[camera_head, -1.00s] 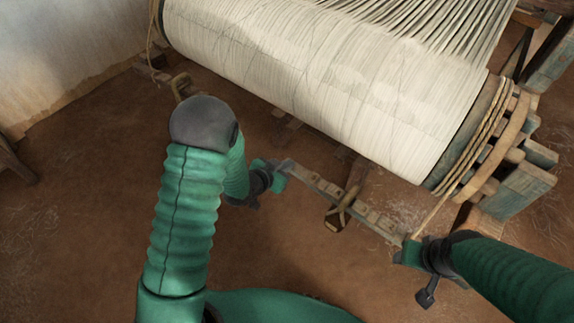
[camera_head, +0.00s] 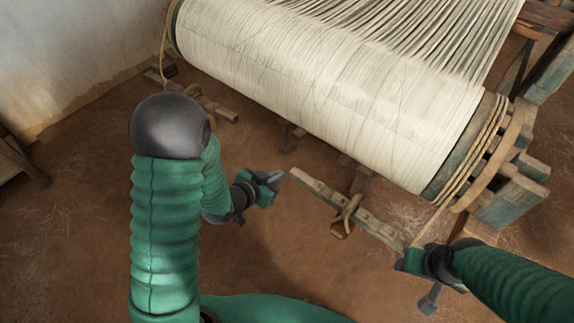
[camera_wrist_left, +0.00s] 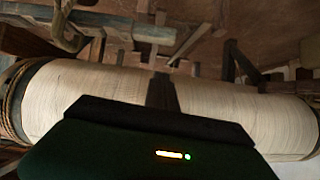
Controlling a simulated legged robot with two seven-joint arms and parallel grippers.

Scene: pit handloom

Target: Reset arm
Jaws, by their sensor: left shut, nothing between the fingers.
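My left gripper (camera_head: 276,179) is shut and empty in the head view, a little left of the near end of a notched wooden bar (camera_head: 335,202) and apart from it. My right gripper (camera_head: 409,256) is at the bar's lower right end, beside a taut rope (camera_head: 432,222); whether its jaws are closed on the bar is hidden. In the left wrist view, the dark fingers of my left gripper (camera_wrist_left: 162,92) stand up in front of the pale thread roll (camera_wrist_left: 95,88).
The large roll of white warp thread (camera_head: 330,95) fills the upper middle, with a wooden ratchet wheel (camera_head: 512,145) at its right end. A rope-tied wooden piece (camera_head: 345,217) hangs at the bar. The brown earth floor (camera_head: 80,225) is open at left.

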